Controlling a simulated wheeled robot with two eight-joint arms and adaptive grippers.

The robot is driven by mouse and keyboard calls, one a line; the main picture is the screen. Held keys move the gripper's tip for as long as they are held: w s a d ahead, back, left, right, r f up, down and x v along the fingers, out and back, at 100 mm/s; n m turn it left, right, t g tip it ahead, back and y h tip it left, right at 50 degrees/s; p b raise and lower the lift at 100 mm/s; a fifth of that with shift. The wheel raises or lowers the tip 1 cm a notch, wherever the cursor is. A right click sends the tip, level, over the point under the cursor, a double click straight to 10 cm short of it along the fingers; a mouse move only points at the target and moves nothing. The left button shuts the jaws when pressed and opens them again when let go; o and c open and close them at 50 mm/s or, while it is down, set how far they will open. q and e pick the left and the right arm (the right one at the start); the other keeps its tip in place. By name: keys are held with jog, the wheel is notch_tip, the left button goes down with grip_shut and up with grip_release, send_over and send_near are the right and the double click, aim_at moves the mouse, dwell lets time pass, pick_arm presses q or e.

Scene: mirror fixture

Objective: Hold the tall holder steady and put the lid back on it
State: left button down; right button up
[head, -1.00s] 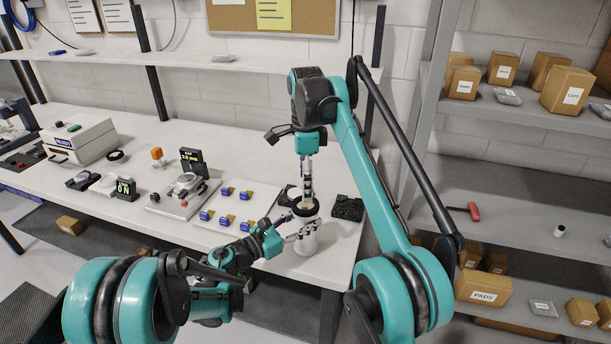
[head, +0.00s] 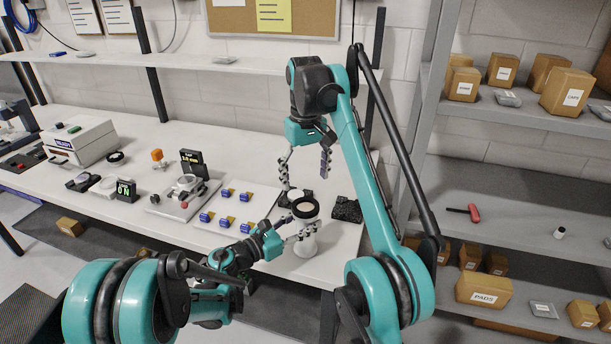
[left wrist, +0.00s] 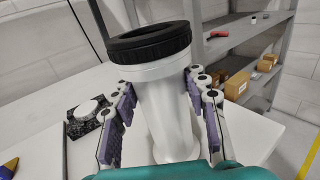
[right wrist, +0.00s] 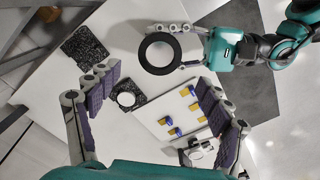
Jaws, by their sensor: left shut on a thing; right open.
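The tall white holder (head: 306,247) stands upright near the bench's front right corner. A black ring-shaped lid (left wrist: 150,44) sits on its top, around a pale centre; I cannot tell whether it is fully seated. From above, the lid shows in the right wrist view (right wrist: 160,53). My left gripper (left wrist: 158,90) is shut on the holder's white body, one finger on each side, below the lid. My right gripper (head: 306,173) is open and empty above the lid, its fingers spread wide and apart from it.
Two dark foam pads lie near the holder; one is bare (right wrist: 90,47), the other (right wrist: 140,101) carries a white disc (right wrist: 125,98). A white board (head: 252,198) with several blue-and-yellow pieces lies left of the holder. A grey shelf unit (head: 520,195) stands at the right.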

aim_at(305, 207)
jog(key=shift+f, duration=0.1)
dwell(0.3)
jog(key=shift+f, duration=3.95)
jog(key=c, duration=1.2)
jog(key=o, duration=1.4)
jog(key=shift+c, duration=0.2)
jog(key=shift+r, duration=3.75)
